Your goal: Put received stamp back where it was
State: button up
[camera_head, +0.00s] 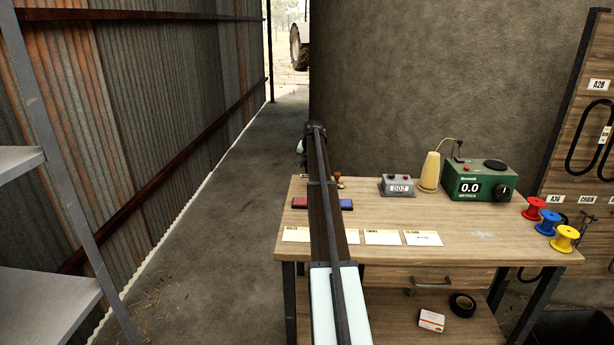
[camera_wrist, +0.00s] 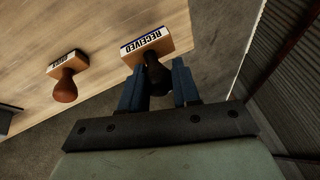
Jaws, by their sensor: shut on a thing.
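The received stamp (camera_wrist: 148,48) has a pale wooden block, a white label reading RECEIVED and a dark handle. My gripper (camera_wrist: 158,88), with blue fingers, is shut on its handle in the wrist view. The block is by the table's edge in that view; I cannot tell whether it touches the tabletop. A second stamp (camera_wrist: 67,78) with a brown handle stands beside it on the left, apart; its label is too small to read. That second stamp also shows in the head view (camera_head: 338,181). My arm hides the received stamp in the head view.
The wooden table (camera_head: 470,215) holds a red ink pad (camera_head: 299,203), a blue ink pad (camera_head: 346,204), several paper cards (camera_head: 384,237), a grey counter (camera_head: 397,185), a green meter (camera_head: 478,180) and coloured spools (camera_head: 550,222). A corrugated wall and shelf (camera_head: 45,290) stand left.

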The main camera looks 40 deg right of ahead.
aim_at(307, 172)
jog(key=shift+f, duration=2.3)
jog(key=shift+f, duration=0.1)
jog(key=o, duration=0.9)
jog(key=shift+c, duration=0.2)
jog(key=v, duration=1.2)
jog(key=shift+w, duration=0.15)
